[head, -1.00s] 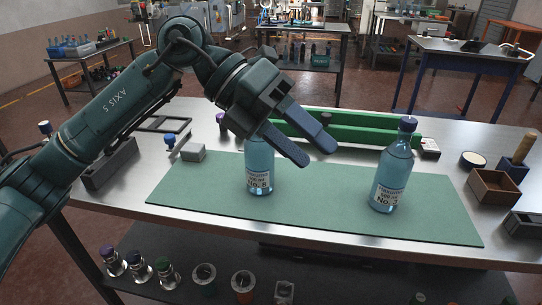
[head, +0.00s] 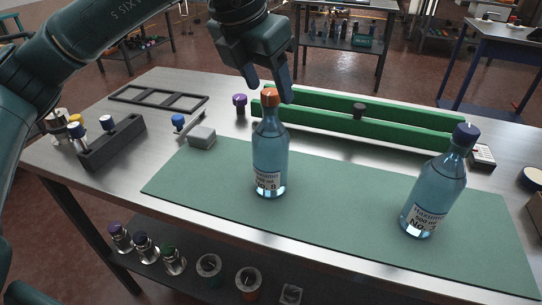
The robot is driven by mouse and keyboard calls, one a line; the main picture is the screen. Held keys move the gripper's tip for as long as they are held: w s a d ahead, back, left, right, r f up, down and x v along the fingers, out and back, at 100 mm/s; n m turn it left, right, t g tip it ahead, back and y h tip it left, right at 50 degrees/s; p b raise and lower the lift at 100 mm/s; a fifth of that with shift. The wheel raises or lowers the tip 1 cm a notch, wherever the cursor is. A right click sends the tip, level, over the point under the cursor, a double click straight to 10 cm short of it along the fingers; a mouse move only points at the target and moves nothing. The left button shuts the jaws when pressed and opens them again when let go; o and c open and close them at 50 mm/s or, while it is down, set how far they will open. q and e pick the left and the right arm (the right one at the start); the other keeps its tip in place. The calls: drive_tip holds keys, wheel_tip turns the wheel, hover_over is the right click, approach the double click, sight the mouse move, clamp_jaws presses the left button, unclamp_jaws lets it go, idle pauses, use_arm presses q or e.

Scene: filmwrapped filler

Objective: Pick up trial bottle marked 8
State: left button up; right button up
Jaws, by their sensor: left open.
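The bottle marked No. 8 (head: 270,155) stands upright on the green mat (head: 330,205), left of the mat's middle. It is blue-tinted, with an orange cap and a white label. My right gripper is not in view.
A long green rail (head: 390,122) lies behind the bottles. A grey block (head: 202,137), a purple-capped item (head: 240,103), a dark rack (head: 112,142) and a flat black frame (head: 158,98) are on the left. The mat between the bottles is clear.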

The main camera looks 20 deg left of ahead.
sight(273, 106)
use_arm(q)
drive_tip(key=x, duration=0.5)
drive_tip(key=shift+a+f+p, duration=0.1)
drive_tip(key=shift+f+p, duration=0.2)
drive_tip(key=shift+f, duration=0.05)
clamp_jaws()
idle(0.3)
idle(0.4)
